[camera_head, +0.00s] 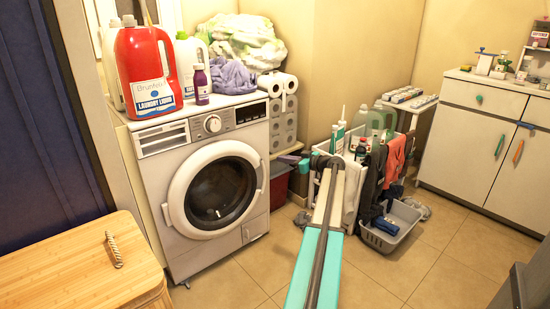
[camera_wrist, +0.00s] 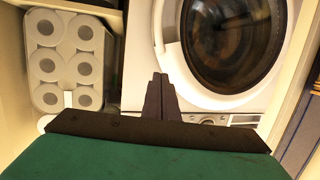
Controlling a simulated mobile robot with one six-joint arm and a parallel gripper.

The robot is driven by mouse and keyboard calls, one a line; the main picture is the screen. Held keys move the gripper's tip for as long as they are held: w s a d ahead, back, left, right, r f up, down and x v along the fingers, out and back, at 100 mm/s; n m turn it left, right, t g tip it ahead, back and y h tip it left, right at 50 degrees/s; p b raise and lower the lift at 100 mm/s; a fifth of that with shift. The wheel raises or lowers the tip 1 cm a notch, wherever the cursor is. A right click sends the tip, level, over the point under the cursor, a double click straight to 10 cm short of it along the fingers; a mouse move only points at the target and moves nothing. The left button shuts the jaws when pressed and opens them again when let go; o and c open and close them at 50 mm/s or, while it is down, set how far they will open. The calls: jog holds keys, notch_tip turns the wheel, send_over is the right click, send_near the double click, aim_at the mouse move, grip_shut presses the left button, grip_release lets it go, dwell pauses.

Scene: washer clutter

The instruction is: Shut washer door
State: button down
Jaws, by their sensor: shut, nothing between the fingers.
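The white washer (camera_head: 152,160) stands against the back wall. Its round door, a white ring (camera_head: 178,205) with dark glass (camera_head: 222,190), lies at or very near the front face; I cannot tell whether it is latched. In the wrist view the door's dark glass (camera_wrist: 232,40) fills the upper right, and the control panel (camera_wrist: 230,119) shows below it. My gripper (camera_head: 287,160) is to the right of the washer, apart from the door in the head view. In the wrist view my gripper (camera_wrist: 160,80) has its fingers together and empty, beside the door ring.
Detergent bottles (camera_head: 150,70) and laundry (camera_head: 240,42) sit on the washer. Toilet rolls (camera_head: 284,120) stand right of it, also in the wrist view (camera_wrist: 70,62). A grey basket (camera_head: 390,238) and cluttered rack are behind my arm. A wooden box (camera_head: 75,268) is front left. Floor before the washer is clear.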

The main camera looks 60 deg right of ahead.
jog(key=v, duration=0.3)
jog(key=shift+s+d, duration=0.15)
jog(key=shift+s, duration=0.05)
jog(key=shift+s, duration=0.1)
dwell(0.4)
